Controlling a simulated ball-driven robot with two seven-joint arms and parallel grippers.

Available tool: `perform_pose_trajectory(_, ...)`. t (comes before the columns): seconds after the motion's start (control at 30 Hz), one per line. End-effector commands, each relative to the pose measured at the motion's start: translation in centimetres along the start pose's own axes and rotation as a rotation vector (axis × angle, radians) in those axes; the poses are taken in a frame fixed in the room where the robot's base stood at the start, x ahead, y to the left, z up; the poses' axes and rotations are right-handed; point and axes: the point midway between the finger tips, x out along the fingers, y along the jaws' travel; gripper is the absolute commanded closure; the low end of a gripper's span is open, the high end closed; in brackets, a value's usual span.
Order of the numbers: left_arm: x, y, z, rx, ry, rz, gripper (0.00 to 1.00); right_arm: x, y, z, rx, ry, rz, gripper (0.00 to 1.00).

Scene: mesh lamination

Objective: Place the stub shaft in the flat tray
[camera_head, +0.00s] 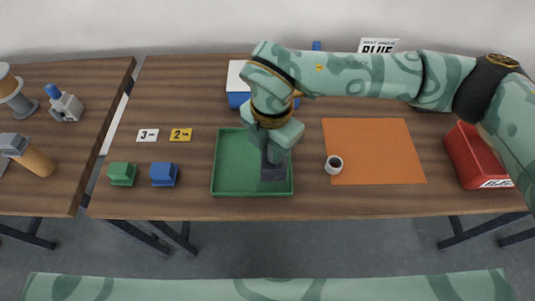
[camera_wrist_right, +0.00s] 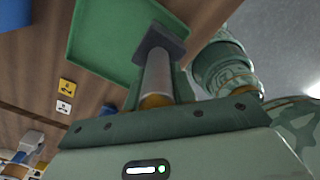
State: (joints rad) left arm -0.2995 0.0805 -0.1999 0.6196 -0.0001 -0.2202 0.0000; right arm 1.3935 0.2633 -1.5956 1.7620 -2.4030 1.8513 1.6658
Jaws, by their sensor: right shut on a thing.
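The flat tray (camera_head: 226,188) is green with a low rim and lies in the front middle of the table. My right gripper (camera_head: 273,152) reaches down over the right part of the tray and is shut on the stub shaft (camera_head: 273,174). In the right wrist view the stub shaft (camera_wrist_right: 158,72) is a silver cylinder with a dark square end, and that end shows against the tray (camera_wrist_right: 98,48). I cannot tell whether the dark end touches the tray floor. The gripper hides much of the shaft in the head view. My left gripper is out of view.
A red bin (camera_head: 475,160) stands far right, a blue-and-white box (camera_head: 237,85) behind.

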Motion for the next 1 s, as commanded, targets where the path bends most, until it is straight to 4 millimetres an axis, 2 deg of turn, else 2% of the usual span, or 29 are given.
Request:
perform_pose_trajectory(0.2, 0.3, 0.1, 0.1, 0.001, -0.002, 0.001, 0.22, 1.2, 1.1, 0.2, 0.0, 0.0, 0.002, 1.0)
perform_pose_trajectory(0.4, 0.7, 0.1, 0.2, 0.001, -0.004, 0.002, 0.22, 4.1, 1.1, 0.3, 0.0, 0.0, 0.001, 1.0)
perform_pose_trajectory(0.77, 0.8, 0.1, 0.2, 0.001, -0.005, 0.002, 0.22, 4.5, 1.1, 0.3, -0.001, -0.001, 0.003, 1.0)
perform_pose_trajectory(0.8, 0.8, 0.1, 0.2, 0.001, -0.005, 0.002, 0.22, 4.6, 1.1, 0.3, -0.001, -0.001, 0.001, 0.72)
perform_pose_trajectory(0.87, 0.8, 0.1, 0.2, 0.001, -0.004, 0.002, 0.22, 4.6, 1.1, 0.3, -0.001, -0.001, 0.001, 0.55)
perform_pose_trajectory(1.0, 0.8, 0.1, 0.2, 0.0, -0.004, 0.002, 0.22, 4.6, 1.1, 0.3, -0.001, -0.001, 0.001, 0.53)
